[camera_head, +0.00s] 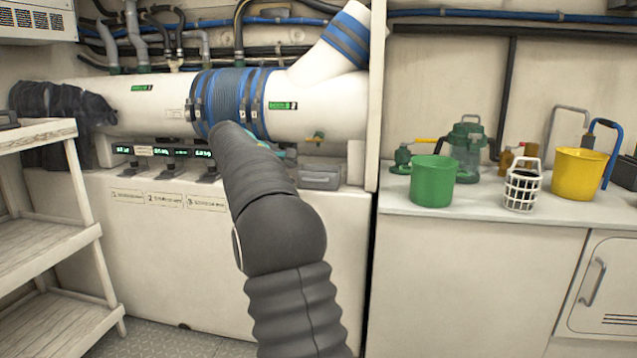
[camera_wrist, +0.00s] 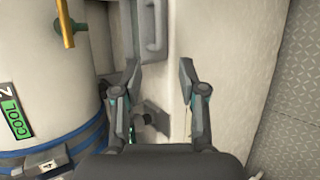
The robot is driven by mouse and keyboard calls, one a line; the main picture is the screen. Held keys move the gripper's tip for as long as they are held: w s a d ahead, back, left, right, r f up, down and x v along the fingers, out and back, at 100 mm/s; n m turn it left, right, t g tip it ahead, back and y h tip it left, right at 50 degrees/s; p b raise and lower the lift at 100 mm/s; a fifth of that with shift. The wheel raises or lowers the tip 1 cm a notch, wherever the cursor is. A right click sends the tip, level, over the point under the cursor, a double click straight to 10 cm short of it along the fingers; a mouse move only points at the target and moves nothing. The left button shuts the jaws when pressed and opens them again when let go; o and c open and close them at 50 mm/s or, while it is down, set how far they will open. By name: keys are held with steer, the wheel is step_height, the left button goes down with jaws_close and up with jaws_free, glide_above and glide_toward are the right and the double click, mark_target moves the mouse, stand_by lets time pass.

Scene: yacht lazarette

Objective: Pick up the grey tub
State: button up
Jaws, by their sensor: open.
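The grey tub (camera_head: 320,177) is a small, shallow grey box on the narrow ledge under the big white pipe, just right of my arm in the head view. In the wrist view the tub (camera_wrist: 153,27) shows at the top, partly cut off by the frame edge, beyond my fingertips. My gripper (camera_wrist: 160,82) is open, with nothing between its fingers, and points along the ledge. The tub lies ahead of the fingers, apart from them. In the head view my arm hides most of the gripper.
The white pipe (camera_head: 320,108) with blue bands runs close above the ledge. A yellow valve handle (camera_head: 316,137) hangs above the tub. Dark valve levers (camera_head: 168,166) stand along the ledge to the left. A green bucket (camera_head: 433,181) stands on the right counter, past a vertical post.

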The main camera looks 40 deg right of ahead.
mark_target(310, 180)
steer(key=x, duration=0.5)
steer(key=s+x, duration=0.1)
steer(key=x, duration=0.2)
steer(key=shift+d+b, duration=0.2)
steer(key=shift+b, duration=0.1)
steer(key=shift+w+d+f, duration=0.1)
steer(key=shift+w+d, duration=0.05)
steer(key=shift+d, duration=0.2)
steer(key=shift+c, duration=0.2)
jaws_close()
